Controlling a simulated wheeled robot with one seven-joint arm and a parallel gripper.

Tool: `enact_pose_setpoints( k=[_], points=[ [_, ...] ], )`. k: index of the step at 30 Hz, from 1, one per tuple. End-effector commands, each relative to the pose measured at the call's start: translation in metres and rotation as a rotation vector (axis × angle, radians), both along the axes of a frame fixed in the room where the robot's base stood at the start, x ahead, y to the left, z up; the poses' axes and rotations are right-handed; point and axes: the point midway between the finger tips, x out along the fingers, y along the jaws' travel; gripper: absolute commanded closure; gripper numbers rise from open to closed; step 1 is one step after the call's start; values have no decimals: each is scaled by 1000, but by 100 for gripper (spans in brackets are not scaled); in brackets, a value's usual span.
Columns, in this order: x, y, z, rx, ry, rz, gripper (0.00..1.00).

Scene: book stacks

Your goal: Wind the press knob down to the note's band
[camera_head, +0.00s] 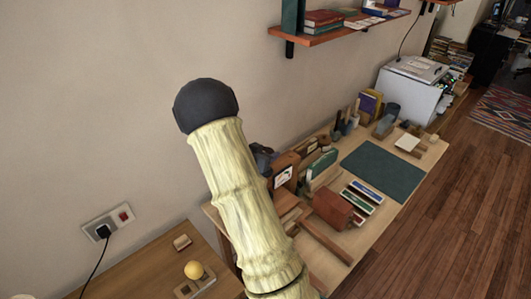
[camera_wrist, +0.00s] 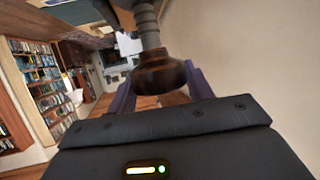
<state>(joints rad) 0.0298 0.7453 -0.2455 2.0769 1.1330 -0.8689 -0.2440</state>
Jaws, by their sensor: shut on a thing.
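In the wrist view a dark round knob (camera_wrist: 160,74) with reddish-brown wear sits between the two purple-grey fingers of my gripper (camera_wrist: 160,92), which is shut on it. A grey ribbed or threaded shaft (camera_wrist: 147,28) rises from the knob toward the top of the picture. In the head view my pale arm stands in front, and I cannot see my gripper or the knob there. A white card (camera_head: 283,177) shows on a brown wooden piece just right of the arm; I cannot read it or make out a band.
A desk with a dark green mat (camera_head: 383,170) holds stamp-like bars (camera_head: 361,197), a red-brown block (camera_head: 333,208) and several small items. A side table with a yellow ball (camera_head: 194,270) stands at lower left. A shelf (camera_head: 330,33) is above; wooden floor lies free at right.

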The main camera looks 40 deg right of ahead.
Motion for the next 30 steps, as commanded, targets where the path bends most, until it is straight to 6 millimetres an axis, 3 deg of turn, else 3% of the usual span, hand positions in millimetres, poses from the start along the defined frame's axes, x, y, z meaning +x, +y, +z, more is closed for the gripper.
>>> enact_pose_setpoints(
  k=[14, 30],
  points=[
    [1, 1, 4, -1, 3, -127, 72],
    [1, 0, 2, 1, -3, -548, 72]
  ],
)
